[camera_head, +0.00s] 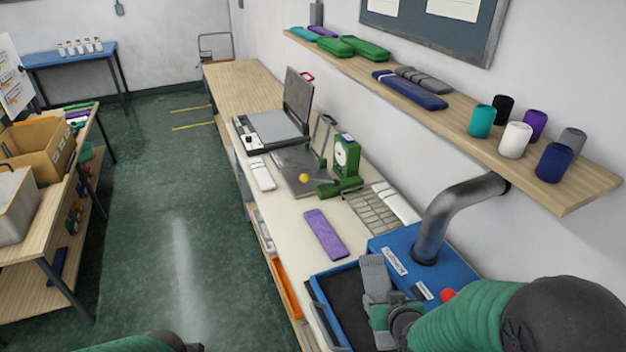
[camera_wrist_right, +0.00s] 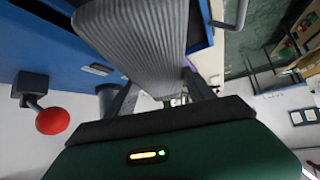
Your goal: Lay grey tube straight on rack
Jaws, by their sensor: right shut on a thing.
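My right gripper (camera_head: 385,314) is shut on a grey ribbed knitted tube (camera_head: 375,277) over the blue machine's dark tray. In the right wrist view the tube (camera_wrist_right: 132,38) extends away from between the fingers (camera_wrist_right: 158,98), flat and wide. Whether it touches the tray cannot be told. A grey wire rack (camera_head: 372,211) lies on the bench beyond the blue machine, with a white piece (camera_head: 398,203) along its right side. My left forearm shows at the bottom edge; its gripper is not visible.
The blue machine (camera_head: 400,243) with a bent pipe (camera_head: 447,212) and red knob (camera_head: 447,294) is close to my right arm. The shelf (camera_head: 572,191) overhangs at right.

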